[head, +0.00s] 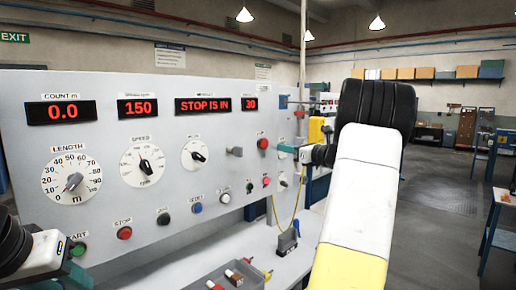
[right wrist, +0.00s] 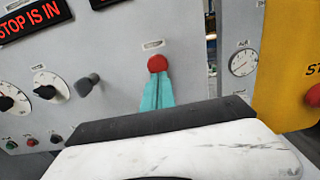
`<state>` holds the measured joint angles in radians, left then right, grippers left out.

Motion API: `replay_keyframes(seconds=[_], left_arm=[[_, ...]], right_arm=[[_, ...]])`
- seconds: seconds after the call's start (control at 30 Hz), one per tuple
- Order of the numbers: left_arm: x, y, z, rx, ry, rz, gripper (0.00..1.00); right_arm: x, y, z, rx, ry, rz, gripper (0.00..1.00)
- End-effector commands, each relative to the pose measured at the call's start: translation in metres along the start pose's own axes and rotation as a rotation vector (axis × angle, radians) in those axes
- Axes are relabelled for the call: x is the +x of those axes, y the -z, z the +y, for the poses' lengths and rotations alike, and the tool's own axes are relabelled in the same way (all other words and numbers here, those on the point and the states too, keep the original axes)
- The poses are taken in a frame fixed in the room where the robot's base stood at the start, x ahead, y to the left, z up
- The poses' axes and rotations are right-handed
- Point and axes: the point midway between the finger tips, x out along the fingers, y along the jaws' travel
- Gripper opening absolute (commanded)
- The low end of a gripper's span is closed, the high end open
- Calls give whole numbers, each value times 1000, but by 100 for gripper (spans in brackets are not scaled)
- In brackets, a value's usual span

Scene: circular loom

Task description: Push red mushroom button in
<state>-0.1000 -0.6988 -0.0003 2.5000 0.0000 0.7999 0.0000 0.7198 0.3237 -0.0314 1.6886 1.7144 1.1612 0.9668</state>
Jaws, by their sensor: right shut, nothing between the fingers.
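The red mushroom button (head: 263,143) sits on the right part of the grey control panel (head: 215,225). It also shows in the right wrist view (right wrist: 158,63) under a small label. My right gripper (head: 284,149) has teal fingers, shut and empty. In the head view the fingertips are just right of the button and slightly lower. In the right wrist view the fingers (right wrist: 157,88) reach up to the button's lower edge; I cannot tell whether they touch it. A panel display (head: 203,105) reads "STOP IS IN". Only a link of my left arm shows, not its gripper.
A yellow box (right wrist: 290,60) with a red button at the picture's edge (right wrist: 313,95) stands right of the panel. A grey knob (head: 235,152) protrudes left of the mushroom button. A tray (head: 225,278) with small parts lies below the panel. Open floor lies at the right.

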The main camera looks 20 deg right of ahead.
Motion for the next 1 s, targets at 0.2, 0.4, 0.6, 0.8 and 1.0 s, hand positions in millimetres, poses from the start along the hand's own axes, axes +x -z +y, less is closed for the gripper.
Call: replay_keyframes(seconds=[0.2,0.4,0.6,0.8,1.0], left_arm=[[0,0,0,0,0,1,36],[0,0,0,0,0,1,36],[0,0,0,0,0,1,36],[0,0,0,0,0,1,36],[0,0,0,0,0,1,36]], right_arm=[[-42,0,-3,-2,7,1,0],[-66,0,-3,-2,6,2,0],[-73,0,-2,-1,4,1,0],[-72,0,-3,-1,5,1,0],[-72,0,-3,-1,5,1,0]])
